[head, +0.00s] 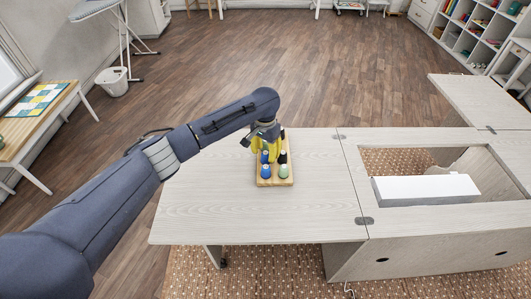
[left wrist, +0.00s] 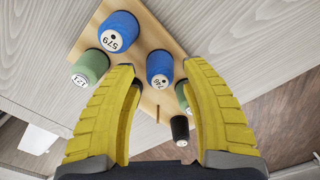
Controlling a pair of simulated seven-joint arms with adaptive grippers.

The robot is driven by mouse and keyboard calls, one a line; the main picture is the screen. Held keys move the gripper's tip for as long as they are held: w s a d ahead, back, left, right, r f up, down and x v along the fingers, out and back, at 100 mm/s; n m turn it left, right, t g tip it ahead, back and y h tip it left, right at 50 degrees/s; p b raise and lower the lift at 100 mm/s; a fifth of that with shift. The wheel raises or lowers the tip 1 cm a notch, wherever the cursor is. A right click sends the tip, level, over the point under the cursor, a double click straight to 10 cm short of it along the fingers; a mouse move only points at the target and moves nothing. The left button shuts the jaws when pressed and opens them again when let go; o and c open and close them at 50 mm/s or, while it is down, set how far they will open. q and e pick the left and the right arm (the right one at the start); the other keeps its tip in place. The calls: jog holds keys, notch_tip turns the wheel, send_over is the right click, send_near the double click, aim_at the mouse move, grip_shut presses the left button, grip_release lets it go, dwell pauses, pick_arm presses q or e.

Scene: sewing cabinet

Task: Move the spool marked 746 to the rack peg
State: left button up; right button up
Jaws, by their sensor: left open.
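The blue spool marked 746 (left wrist: 160,66) stands on the wooden rack (left wrist: 97,27) in the left wrist view; its label is turned and small. It looks like the rear blue spool (head: 265,158) in the head view. A bare rack peg (left wrist: 157,114) shows between the green spool marked 121 (left wrist: 90,66) and the black spool (left wrist: 180,129). My left gripper (head: 264,149) is over the rack's far left part. Its yellow fingers (left wrist: 163,72) are open, one on each side of spool 746 in the picture; contact cannot be told. My right gripper is out of view.
Another blue spool, marked 579 (left wrist: 118,32), and a green spool (left wrist: 182,95) partly hidden by a finger stand close to spool 746. The rack sits on the pale cabinet top (head: 220,215), which is clear around it. A white block (head: 425,188) lies in the opening at right.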

pick_arm(q)
notch_tip(320, 180, up, 12)
jog(key=shift+f, duration=0.2)
dwell(0.4)
